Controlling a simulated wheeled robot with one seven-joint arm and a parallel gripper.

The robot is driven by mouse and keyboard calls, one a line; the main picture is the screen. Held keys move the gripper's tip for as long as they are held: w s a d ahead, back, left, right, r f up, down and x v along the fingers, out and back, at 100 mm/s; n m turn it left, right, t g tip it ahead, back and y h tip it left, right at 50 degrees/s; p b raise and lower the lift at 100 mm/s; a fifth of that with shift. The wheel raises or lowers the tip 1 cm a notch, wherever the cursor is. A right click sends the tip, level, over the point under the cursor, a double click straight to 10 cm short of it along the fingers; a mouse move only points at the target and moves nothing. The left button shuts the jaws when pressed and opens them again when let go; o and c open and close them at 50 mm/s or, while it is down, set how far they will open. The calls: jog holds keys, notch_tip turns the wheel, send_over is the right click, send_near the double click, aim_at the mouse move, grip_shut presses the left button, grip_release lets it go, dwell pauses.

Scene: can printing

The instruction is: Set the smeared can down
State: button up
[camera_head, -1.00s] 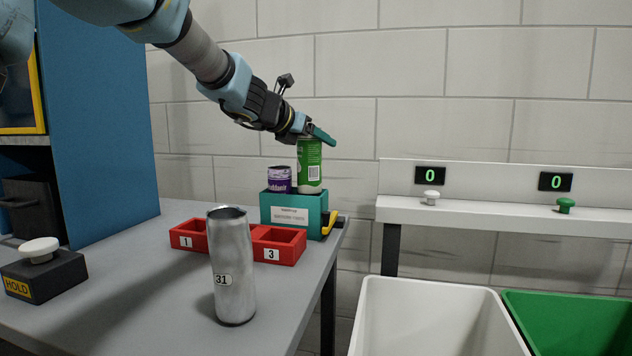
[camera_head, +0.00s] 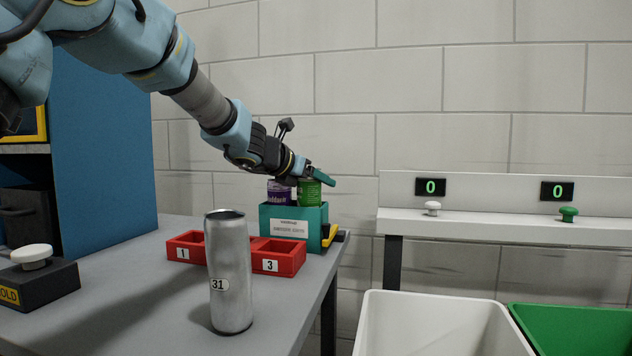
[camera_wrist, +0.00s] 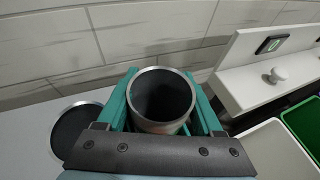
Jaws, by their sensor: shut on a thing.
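My gripper (camera_head: 316,177) is shut on a green printed can (camera_head: 309,194), held upright. The can's lower part is hidden behind the front wall of a teal box (camera_head: 265,222) with a white label. A purple can (camera_head: 279,194) stands in that box, just left of the green one. In the wrist view, the held can's open top (camera_wrist: 162,95) sits between my teal fingers, and the purple can's dark open top (camera_wrist: 75,132) shows at left. I cannot tell whether the green can touches the box floor, and no smear shows clearly.
A bare silver can (camera_head: 230,275) labelled 31 stands at the table front. Red trays (camera_head: 278,258) lie before the teal box. A HOLD button block (camera_head: 40,283) is at left. White (camera_head: 430,325) and green (camera_head: 570,330) bins stand right, below a shelf with two buttons.

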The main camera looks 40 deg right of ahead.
jog(key=shift+f+b, duration=0.35)
jog(key=shift+f, duration=0.05)
jog(key=o, duration=1.3)
jog(key=v, duration=0.6)
jog(key=r+p+v, duration=0.1)
jog(key=v, duration=0.5)
jog(key=shift+r, duration=0.1)
